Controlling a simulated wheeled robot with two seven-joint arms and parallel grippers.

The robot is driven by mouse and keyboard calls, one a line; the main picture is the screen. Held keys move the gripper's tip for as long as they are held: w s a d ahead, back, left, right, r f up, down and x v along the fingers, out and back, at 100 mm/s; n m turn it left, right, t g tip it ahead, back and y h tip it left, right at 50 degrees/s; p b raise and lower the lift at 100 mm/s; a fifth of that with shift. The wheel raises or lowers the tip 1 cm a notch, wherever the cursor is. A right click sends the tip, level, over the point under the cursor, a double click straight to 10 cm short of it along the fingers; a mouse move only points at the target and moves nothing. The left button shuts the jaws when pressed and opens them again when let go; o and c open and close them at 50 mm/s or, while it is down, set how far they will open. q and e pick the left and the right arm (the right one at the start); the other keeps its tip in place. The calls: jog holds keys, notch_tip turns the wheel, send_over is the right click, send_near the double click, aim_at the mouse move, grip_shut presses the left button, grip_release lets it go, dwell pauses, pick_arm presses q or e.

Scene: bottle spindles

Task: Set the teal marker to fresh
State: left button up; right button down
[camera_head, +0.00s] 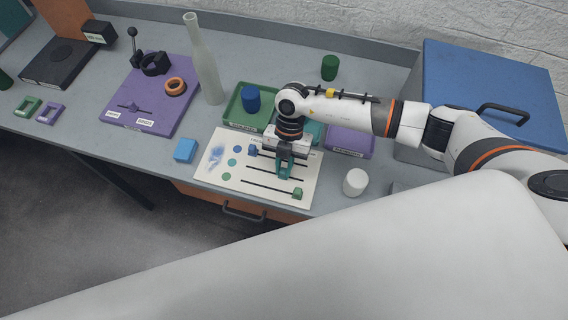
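A cream board (222,178) lies near the table's front edge, with blue, teal and green dots at its left and dark lines running right from them. A blue marker (253,150) is at the left end of the upper line, and a green marker (297,193) is near the right end of the lower line. My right gripper (284,171) points down over the middle line, right of its centre. Teal shows at its fingertips, where the teal marker appears to be, mostly hidden by the fingers. Whether they press on it is too small to tell. My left gripper is out of view.
Behind the board stand a green tray (238,119) with a blue cylinder (251,98), and a purple tray (349,144). A white cylinder (355,182) stands right of the board, a blue block (185,150) left. A tall pale bottle (205,70) stands further back.

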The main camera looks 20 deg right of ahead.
jog(key=w+a+b, duration=0.1)
jog(key=w+a, duration=0.1)
jog(key=w+a+b, duration=0.1)
jog(key=a+b, duration=0.1)
jog(key=a, duration=0.1)
jog(key=w+a+b, duration=0.2)
jog(key=a, duration=0.1)
jog(key=shift+w+a+f, duration=0.15)
jog(key=shift+w+a, duration=0.05)
jog(key=shift+w, duration=0.15)
jog(key=shift+w+a, duration=0.1)
jog(key=shift+a, duration=0.05)
jog(key=shift+r, duration=0.25)
jog(key=c, duration=1.3)
grip_release()
